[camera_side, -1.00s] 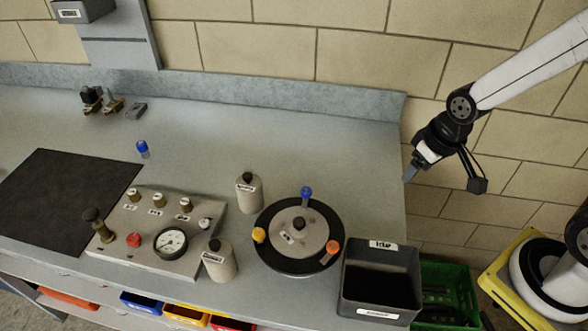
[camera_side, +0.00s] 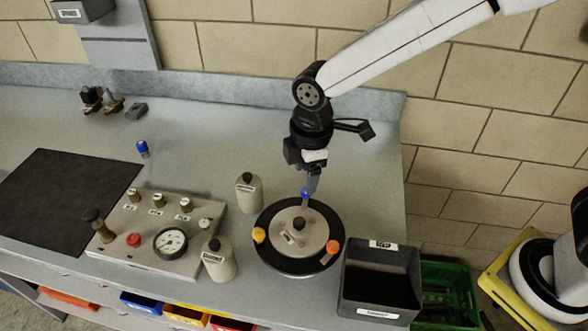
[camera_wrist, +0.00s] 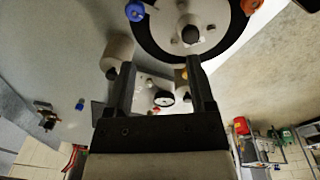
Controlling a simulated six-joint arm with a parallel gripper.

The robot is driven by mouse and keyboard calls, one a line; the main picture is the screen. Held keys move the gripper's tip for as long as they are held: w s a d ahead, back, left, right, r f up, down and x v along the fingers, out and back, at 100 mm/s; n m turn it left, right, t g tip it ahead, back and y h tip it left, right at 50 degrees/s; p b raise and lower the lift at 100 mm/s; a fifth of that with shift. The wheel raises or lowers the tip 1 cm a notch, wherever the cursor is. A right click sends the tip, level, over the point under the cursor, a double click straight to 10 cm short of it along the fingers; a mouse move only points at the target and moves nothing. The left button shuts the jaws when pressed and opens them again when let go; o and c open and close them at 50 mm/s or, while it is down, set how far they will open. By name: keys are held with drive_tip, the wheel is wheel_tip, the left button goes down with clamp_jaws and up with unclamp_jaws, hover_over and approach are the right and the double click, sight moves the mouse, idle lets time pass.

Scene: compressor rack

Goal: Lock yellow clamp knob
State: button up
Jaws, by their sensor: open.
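The yellow clamp knob (camera_side: 259,235) sits on the left rim of the round black clamp base (camera_side: 284,265) with a pale lid. In the wrist view the yellow knob (camera_wrist: 181,74) is partly hidden behind my right finger. A blue knob (camera_side: 305,193) is at the back of the base and an orange knob (camera_side: 333,246) is at its right. My gripper (camera_side: 313,186) points down over the back of the base, close to the blue knob; I cannot tell if they touch. In the wrist view my gripper (camera_wrist: 166,75) has its fingers apart with nothing held between them.
Two grey bottles (camera_side: 249,193) (camera_side: 219,260) stand left of the base. A gauge panel (camera_side: 150,235) is farther left, beside a dark mat (camera_side: 55,203). A dark bin (camera_side: 380,285) is close at the right. The bench behind the base is clear.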

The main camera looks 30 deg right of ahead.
sight(259, 232)
drive_tip(key=a+n, duration=0.2)
drive_tip(key=a, duration=0.1)
drive_tip(key=a+n, duration=0.2)
drive_tip(key=a, duration=0.2)
drive_tip(key=a+n, duration=0.2)
drive_tip(key=a, duration=0.2)
drive_tip(key=shift+s+n+g, duration=0.3)
drive_tip(key=shift+s+g, duration=0.1)
drive_tip(key=shift+f, duration=3.95)
clamp_jaws()
